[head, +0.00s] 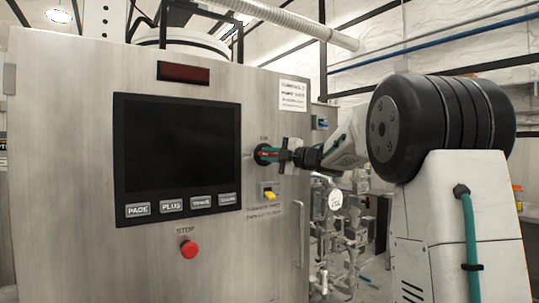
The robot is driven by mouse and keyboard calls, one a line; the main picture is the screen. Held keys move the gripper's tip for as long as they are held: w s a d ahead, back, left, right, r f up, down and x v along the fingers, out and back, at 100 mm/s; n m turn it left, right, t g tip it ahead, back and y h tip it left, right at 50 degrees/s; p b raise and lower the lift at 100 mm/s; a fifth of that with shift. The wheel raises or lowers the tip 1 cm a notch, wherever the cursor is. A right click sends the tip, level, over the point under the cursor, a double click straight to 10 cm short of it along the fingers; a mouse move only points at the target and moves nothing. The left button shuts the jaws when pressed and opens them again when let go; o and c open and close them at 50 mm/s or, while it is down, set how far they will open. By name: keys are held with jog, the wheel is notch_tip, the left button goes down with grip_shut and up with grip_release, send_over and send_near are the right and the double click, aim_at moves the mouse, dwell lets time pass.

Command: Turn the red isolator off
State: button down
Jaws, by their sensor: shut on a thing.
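The red isolator (268,154) is a red handle on a dark round base on the steel cabinet's front, right of the black screen. My gripper (282,155) reaches in from the right and is shut on the red handle. The handle looks roughly level, pointing left and right. Small lettering sits above it and at its left, but it is too small to read surely. The gripper jaws hide the right part of the handle.
The steel cabinet (60,160) carries a black screen (178,150), a yellow switch (270,195) below the isolator and a red stop button (188,248). A vertical door handle (299,235) is at the lower right. Pipes and valves (340,225) stand behind the cabinet's right edge.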

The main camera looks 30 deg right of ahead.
jog(key=shift+d+f+n+g, duration=0.1)
jog(key=shift+f+n+g, duration=0.25)
jog(key=shift+n, duration=0.35)
jog(key=shift+r, duration=0.1)
jog(key=c, duration=1.4)
grip_release()
jog(key=shift+r, duration=0.1)
jog(key=v, duration=0.7)
jog(key=shift+s+d, duration=0.2)
jog(key=shift+s, duration=0.15)
